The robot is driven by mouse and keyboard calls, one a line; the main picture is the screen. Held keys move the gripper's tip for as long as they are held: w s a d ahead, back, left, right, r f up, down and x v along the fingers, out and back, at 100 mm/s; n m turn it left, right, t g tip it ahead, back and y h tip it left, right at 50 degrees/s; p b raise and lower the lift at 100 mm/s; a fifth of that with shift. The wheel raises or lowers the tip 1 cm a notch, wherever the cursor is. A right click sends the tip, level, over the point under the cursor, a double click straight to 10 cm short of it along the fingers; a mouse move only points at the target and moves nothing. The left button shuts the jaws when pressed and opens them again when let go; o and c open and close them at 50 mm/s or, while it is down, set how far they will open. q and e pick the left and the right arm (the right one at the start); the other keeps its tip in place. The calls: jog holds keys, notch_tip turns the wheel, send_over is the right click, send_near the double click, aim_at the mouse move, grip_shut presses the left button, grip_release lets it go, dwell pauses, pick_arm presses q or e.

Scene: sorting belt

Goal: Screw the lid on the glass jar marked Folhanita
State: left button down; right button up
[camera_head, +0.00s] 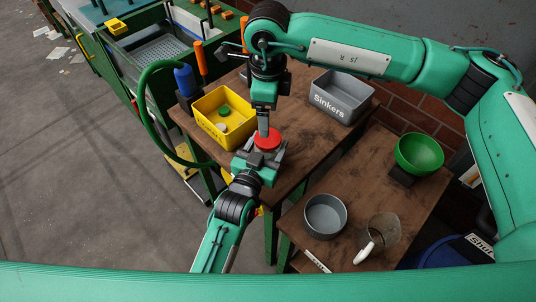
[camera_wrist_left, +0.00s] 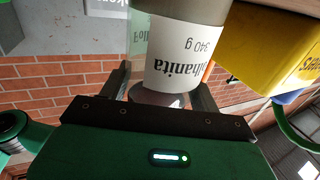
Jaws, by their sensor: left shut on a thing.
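The glass jar (camera_wrist_left: 186,48) fills the upper middle of the left wrist view, with a white label reading "Folhanita 340 g" upside down. My left gripper (camera_head: 262,160) is shut on the jar's sides at the table's front edge. In the head view the jar is mostly hidden under the red lid (camera_head: 267,141). My right gripper (camera_head: 263,122) points straight down over the lid, its tip at the lid's top. I cannot tell whether its fingers are closed on the lid, or whether the lid is seated on the jar.
A yellow bin (camera_head: 205,103) with a green piece and a pale piece stands left of the jar. A grey "Sinkers" bin (camera_head: 330,113) stands behind right. The lower table holds a green bowl (camera_head: 419,153), a grey round pan (camera_head: 325,216) and a clear jug (camera_head: 383,232).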

aim_at(268, 152)
jog(key=n, duration=1.5)
jog(key=shift+f, duration=0.1)
jog(key=shift+f, duration=3.9)
jog(key=c, duration=1.1)
